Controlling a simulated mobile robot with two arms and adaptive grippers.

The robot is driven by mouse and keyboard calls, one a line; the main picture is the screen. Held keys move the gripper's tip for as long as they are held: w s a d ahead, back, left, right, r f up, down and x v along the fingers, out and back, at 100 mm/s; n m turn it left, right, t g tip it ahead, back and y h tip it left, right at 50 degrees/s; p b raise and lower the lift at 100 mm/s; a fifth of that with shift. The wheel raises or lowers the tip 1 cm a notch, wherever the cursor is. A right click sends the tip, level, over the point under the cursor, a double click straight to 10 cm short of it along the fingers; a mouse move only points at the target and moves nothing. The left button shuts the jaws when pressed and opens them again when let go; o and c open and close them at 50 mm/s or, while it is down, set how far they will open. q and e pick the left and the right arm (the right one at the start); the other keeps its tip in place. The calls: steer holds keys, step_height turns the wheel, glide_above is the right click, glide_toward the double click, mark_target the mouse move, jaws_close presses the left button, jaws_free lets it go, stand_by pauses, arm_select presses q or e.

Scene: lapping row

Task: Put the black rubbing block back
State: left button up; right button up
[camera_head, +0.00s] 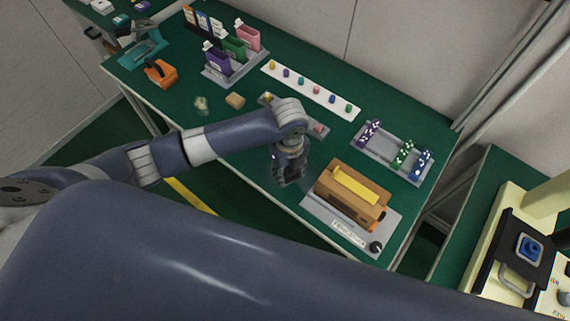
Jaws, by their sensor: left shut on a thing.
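My left gripper (288,174) is in the middle of the view, pointing down near the table's front edge, left of the wooden box. It is shut on a dark thing between its fingers, which looks like the black rubbing block; its outline merges with the dark fingers. A grey tray (375,153) at the right holds a purple block (370,133), a green block (403,153) and a blue block (420,165), all with white spots. A bare gap shows between the purple and green blocks. My right gripper is not in view.
A wooden box with a yellow top (355,185) stands on a grey base (340,221) with a black knob. A white strip (311,90) bears several coloured knobs. A rack (233,70) of coloured bottles and an orange tool (160,72) stand at the left.

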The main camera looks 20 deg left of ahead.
arm_select(q)
steer(key=shift+w+a, duration=0.85)
steer(key=shift+w, duration=0.25)
step_height(320, 180, down, 3)
steer(key=shift+a+f+p, duration=0.1)
steer(key=shift+p, duration=0.6)
steer(key=shift+w+f, duration=0.1)
steer(key=shift+f, duration=0.15)
steer(key=shift+f, duration=0.1)
steer(key=o, duration=0.9)
steer(key=shift+o, duration=0.2)
step_height(320, 180, up, 12)
steer(key=b, duration=0.1)
